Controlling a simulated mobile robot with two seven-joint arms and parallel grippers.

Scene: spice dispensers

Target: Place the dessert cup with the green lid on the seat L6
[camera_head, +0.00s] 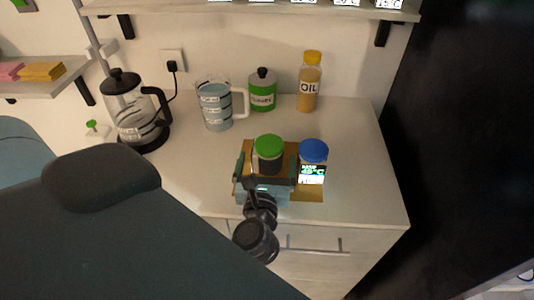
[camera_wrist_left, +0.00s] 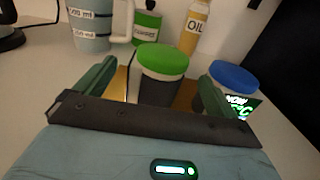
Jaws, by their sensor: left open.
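The dessert cup with the green lid (camera_head: 269,147) is dark-bodied and stands upright at the front of the counter, on or behind a brown board. It also shows in the left wrist view (camera_wrist_left: 162,62). My left gripper (camera_head: 265,180) is open, with one finger on each side of the cup. In the left wrist view the green fingers (camera_wrist_left: 155,85) stand apart left and right of it, and I see no clear contact. A blue-lidded cup (camera_head: 313,152) with a lit display stands just right of it. I cannot make out the seat label L6. My right gripper is not in view.
A kettle (camera_head: 135,112), a measuring cup (camera_head: 215,105), a green canister (camera_head: 262,90) and an oil bottle (camera_head: 309,82) stand along the back of the counter. A shelf (camera_head: 250,11) hangs above. The counter's right side (camera_head: 360,150) is clear.

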